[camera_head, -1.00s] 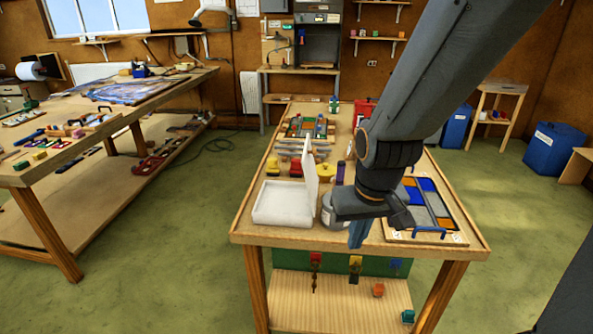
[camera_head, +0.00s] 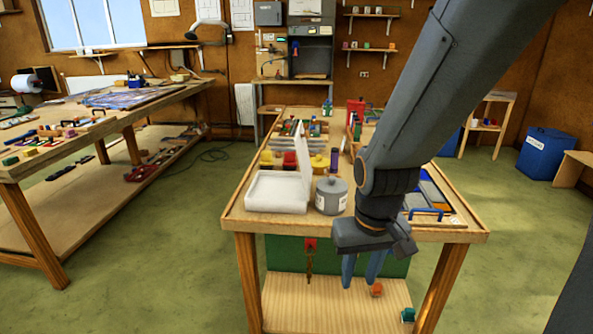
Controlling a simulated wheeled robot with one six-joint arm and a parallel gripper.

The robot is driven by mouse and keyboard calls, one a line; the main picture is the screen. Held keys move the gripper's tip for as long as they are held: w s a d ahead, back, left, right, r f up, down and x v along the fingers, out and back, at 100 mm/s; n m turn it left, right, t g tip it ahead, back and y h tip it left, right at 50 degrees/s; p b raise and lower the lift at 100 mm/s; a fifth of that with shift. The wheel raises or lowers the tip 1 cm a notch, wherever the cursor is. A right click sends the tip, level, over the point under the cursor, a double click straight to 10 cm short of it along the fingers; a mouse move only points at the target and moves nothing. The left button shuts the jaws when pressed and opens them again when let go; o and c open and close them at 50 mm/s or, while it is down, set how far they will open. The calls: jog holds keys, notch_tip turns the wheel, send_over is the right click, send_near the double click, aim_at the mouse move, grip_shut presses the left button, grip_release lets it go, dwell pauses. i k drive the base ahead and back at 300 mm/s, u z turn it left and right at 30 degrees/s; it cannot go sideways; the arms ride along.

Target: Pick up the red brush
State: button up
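I cannot pick out a red brush with certainty. A small red item with a thin dark part below it (camera_head: 310,256) hangs against the green panel (camera_head: 285,250) under the worktable's front edge. Its details are too small to tell. My gripper (camera_head: 362,272) points down in front of the worktable (camera_head: 235,207), to the right of that red item and apart from it. Its two blue fingers are spread with nothing visible between them. My arm and gripper cover part of the green panel and the table's right side.
On the worktable stand an open white case (camera_head: 275,192), a grey jar (camera_head: 331,195) and a blue-handled tray (camera_head: 428,213). The lower shelf (camera_head: 290,295) holds a small orange item (camera_head: 376,289) and a green one (camera_head: 408,314). The green floor to the left is clear.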

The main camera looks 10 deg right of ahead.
aim_at(290, 163)
jog(key=k, duration=0.2)
jog(key=u, duration=1.3)
jog(key=i, duration=5.65)
jog(key=z, duration=4.2)
jog(key=i, duration=0.9)
jog(key=z, duration=0.05)
